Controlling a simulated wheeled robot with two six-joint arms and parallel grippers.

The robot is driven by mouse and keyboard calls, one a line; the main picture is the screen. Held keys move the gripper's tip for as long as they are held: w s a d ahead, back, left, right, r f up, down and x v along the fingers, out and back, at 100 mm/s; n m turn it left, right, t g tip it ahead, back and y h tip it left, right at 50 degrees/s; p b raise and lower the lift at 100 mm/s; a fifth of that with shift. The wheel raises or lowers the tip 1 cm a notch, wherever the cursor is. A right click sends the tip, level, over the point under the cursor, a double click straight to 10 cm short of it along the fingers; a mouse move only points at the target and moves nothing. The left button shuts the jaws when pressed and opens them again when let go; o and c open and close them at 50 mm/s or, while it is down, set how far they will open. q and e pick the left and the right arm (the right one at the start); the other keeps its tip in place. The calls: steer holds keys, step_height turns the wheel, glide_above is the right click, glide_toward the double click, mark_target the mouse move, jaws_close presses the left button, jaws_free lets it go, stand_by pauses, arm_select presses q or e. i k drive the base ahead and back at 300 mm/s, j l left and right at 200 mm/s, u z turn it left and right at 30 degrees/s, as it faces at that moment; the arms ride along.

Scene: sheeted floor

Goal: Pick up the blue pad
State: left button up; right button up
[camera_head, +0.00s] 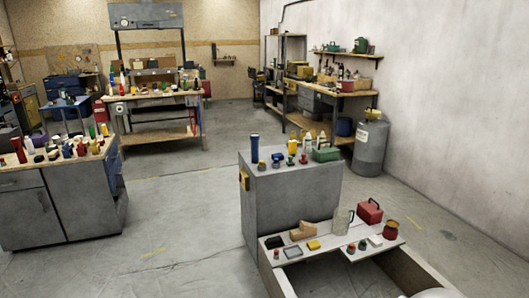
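I cannot make out a blue pad for certain in the head view. The low white bench (344,235) at the front right holds a small yellow block (313,245), a black flat piece (274,242) and a small white flat piece (375,240). A dark blue upright cylinder (255,147) stands on the grey cabinet behind it. Neither of my grippers is in view.
A red box (369,212) and a grey jug (343,221) also stand on the white bench. A crowded workbench (35,205) is at left. The floor (185,225) between the benches is clear.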

mark_target(279, 155)
steer(key=i+j+u, duration=0.4)
steer(key=i, duration=0.45)
steer(key=i+u, duration=0.4)
steer(key=i, duration=0.5)
steer(key=i+j+z, duration=0.1)
steer(key=i+z, duration=0.3)
steer(key=i, duration=0.2)
steer(key=i+j+z, duration=0.35)
steer(key=i, duration=0.2)
steer(key=i+j+z, duration=0.4)
steer(key=i, duration=0.15)
